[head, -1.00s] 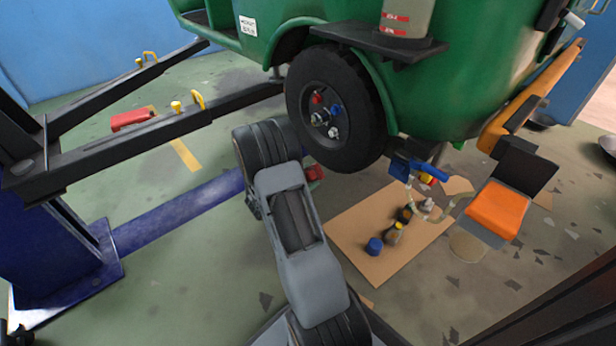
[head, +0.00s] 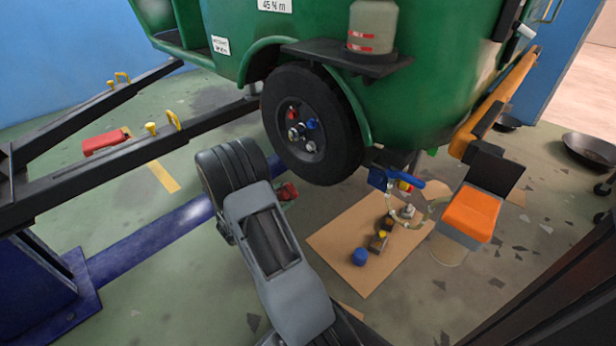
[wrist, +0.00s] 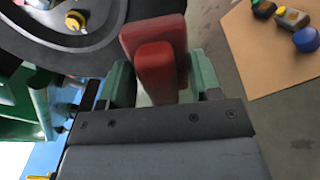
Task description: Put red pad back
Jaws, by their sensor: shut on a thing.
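My gripper (wrist: 163,82) is shut on a red pad (wrist: 155,65), which stands out between the two greenish fingers in the wrist view. The pad looks stepped, with a smaller red block in front of a larger one. In the head view the held pad (head: 287,192) shows just past my wrist, low beside the vehicle's black wheel (head: 290,150); my fingers are hidden there. Another red block (head: 105,142) lies at the left by the black lift arm (head: 110,142).
The green vehicle (head: 420,100) is raised above the floor. A brown mat (head: 335,240) with bottles and a blue cap (head: 359,257) lies right of my arm.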

